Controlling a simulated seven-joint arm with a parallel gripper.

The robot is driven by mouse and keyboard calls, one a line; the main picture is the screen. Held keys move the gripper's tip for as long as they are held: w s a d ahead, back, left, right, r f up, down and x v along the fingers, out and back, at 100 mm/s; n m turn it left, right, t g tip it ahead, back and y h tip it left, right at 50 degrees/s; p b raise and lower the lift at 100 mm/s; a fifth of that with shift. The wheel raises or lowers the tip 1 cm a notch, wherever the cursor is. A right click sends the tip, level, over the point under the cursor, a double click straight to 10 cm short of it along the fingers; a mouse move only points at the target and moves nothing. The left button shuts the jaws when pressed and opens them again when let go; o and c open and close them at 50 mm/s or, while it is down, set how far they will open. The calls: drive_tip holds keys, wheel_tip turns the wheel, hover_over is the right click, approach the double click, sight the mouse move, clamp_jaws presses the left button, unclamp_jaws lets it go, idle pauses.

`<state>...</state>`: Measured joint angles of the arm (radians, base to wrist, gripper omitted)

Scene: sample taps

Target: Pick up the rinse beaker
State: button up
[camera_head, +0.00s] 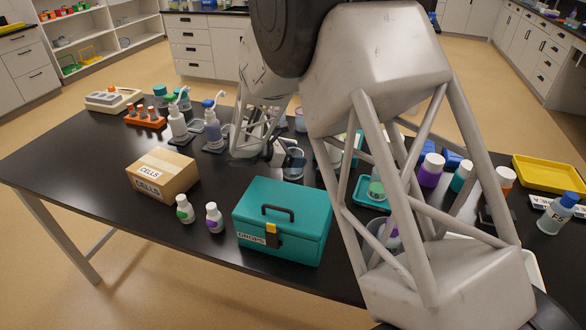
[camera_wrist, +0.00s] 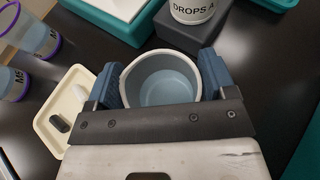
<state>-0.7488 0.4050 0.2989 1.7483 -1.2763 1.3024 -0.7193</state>
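A round beaker (camera_wrist: 160,82) with a pale rim and blue-grey liquid inside sits between the two blue fingers of my gripper (camera_wrist: 161,88) in the wrist view. The fingers lie close along its left and right sides. Whether they press on it or leave a thin gap cannot be told. No label shows on this beaker. In the head view the beaker (camera_head: 293,165) stands upright near the middle of the black table, with my gripper (camera_head: 283,153) right at it. My arm hides much of the area to its right.
Purple-rimmed cups (camera_wrist: 38,38) and a cream tray (camera_wrist: 66,110) are to the left in the wrist view. A "DROPS A" container (camera_wrist: 200,10) sits on a grey block (camera_wrist: 190,36) beyond the beaker. A teal case (camera_head: 283,219) stands in front of the beaker in the head view.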

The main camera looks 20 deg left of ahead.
drive_tip(key=c, duration=0.9)
drive_tip(key=shift+r, duration=0.3)
wheel_tip(320, 180, up, 17)
idle(1.5)
drive_tip(key=shift+r, duration=0.2)
idle(0.6)
